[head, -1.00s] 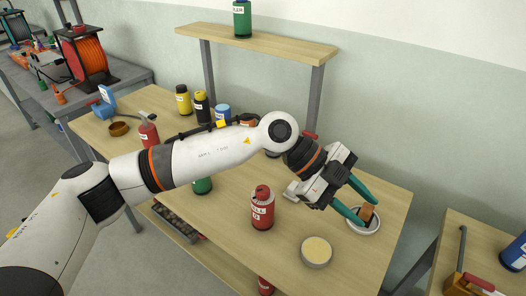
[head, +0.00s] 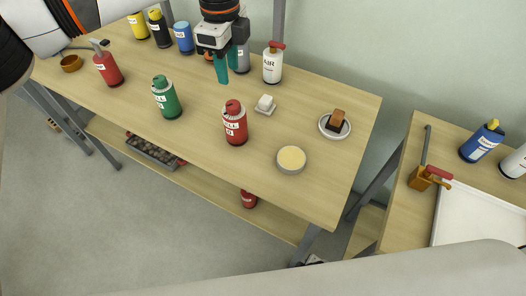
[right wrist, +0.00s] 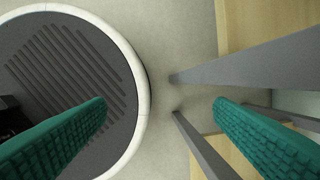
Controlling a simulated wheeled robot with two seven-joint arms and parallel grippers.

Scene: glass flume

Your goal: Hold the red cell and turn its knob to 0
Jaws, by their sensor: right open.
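The red cell (head: 235,127) stands upright near the front of the wooden table, with a white label on its side. Its red knob (head: 233,107) is on top; I cannot read its setting. My left gripper (head: 222,72) hangs above the back of the table with its teal fingers pointing down, apart from the red cell. The fingers overlap in this view, so their gap is unclear, and I see nothing held. My right gripper (right wrist: 160,125) shows in the right wrist view, open and empty, fingers wide apart, away from the red cell.
A green cell (head: 166,99) stands left of the red cell. A white block (head: 265,104), a round yellow-topped tin (head: 291,160) and a dish (head: 325,127) with a brown-handled item are nearby. A white bottle (head: 272,65) stands behind. A second table (head: 398,210) is at right.

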